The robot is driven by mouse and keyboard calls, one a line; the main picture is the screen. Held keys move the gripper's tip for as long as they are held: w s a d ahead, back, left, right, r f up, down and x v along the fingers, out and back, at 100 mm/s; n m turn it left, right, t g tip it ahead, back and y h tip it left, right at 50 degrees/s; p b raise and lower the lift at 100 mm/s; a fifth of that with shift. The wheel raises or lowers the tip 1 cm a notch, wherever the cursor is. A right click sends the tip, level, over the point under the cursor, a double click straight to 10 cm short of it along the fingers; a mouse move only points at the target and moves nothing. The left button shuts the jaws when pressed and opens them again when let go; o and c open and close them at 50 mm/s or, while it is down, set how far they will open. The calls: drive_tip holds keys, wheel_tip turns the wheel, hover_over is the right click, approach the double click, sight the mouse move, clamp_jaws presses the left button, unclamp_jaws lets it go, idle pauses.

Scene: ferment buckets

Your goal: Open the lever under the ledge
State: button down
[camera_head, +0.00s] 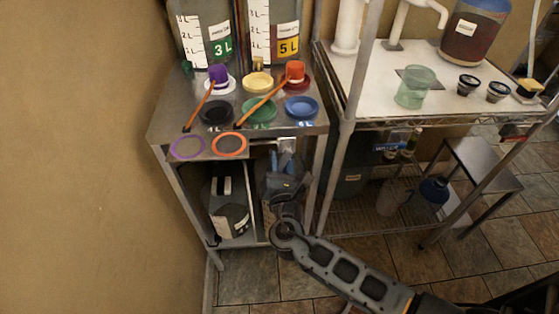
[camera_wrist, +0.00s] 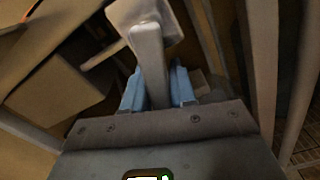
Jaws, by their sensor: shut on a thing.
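The lever (camera_wrist: 148,48) is a pale grey bar on a light square plate (camera_wrist: 128,14) at the top of the wrist view. In the head view a small part of its light mount (camera_head: 287,145) shows under the front edge of the steel ledge (camera_head: 265,145). My gripper (camera_wrist: 158,88) has one blue finger on each side of the lever and is shut on it. In the head view my gripper (camera_head: 283,165) is below the ledge's right part, and my wrist hides most of the lever.
Coloured lids, including a blue one (camera_head: 301,107), and two orange-handled tools lie on the ledge. A dark container (camera_head: 229,215) stands on the lower shelf to the left. A wire rack with a white top (camera_head: 440,105) stands close on the right. The tiled floor in front is clear.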

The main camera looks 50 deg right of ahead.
sight(281, 169)
drive_tip(key=shift+s, duration=0.1)
drive_tip(key=c, duration=1)
unclamp_jaws()
drive_tip(key=shift+b+v, duration=0.45)
drive_tip(key=shift+v, duration=3.4)
